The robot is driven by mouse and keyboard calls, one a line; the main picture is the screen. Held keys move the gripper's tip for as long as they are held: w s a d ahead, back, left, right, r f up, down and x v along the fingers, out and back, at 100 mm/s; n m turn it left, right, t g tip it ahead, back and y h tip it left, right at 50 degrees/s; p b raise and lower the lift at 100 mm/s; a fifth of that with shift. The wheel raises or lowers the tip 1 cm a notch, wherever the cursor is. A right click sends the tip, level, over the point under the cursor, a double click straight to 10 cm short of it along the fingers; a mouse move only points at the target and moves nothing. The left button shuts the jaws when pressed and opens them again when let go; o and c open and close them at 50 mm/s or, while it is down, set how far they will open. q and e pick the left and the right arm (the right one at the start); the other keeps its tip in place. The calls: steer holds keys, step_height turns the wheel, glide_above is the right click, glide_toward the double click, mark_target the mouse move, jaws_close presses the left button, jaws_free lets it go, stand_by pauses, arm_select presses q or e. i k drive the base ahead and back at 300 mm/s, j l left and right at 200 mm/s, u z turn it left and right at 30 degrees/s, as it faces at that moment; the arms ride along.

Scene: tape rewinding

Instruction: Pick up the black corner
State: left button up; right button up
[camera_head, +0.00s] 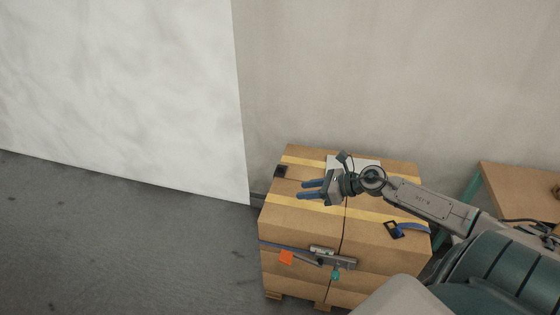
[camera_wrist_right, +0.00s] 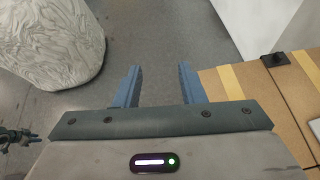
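A small black corner (camera_head: 280,171) lies on top of the cardboard box at its far left edge. It also shows in the right wrist view (camera_wrist_right: 275,60), right of the fingers. A second black corner (camera_head: 394,230), with a blue strap end beside it, is at the box's right edge. My right gripper (camera_head: 304,189) is above the box top, pointing left, with its blue fingers apart. In the right wrist view (camera_wrist_right: 158,80) the gap between the fingers is empty, and the far left black corner is apart from them. My left gripper is not in the head view.
The taped cardboard box (camera_head: 293,220) stands on a pallet near the wall. A grey ratchet (camera_head: 331,257) and an orange tag (camera_head: 286,257) are on its front. A wooden table (camera_head: 515,185) is at right. A wrapped pale bulk (camera_wrist_right: 50,40) stands on the floor.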

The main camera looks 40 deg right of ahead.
mark_target(281, 170)
steer(key=i+l, duration=0.45)
steer(key=l, duration=0.15)
steer(key=i+l, duration=0.5)
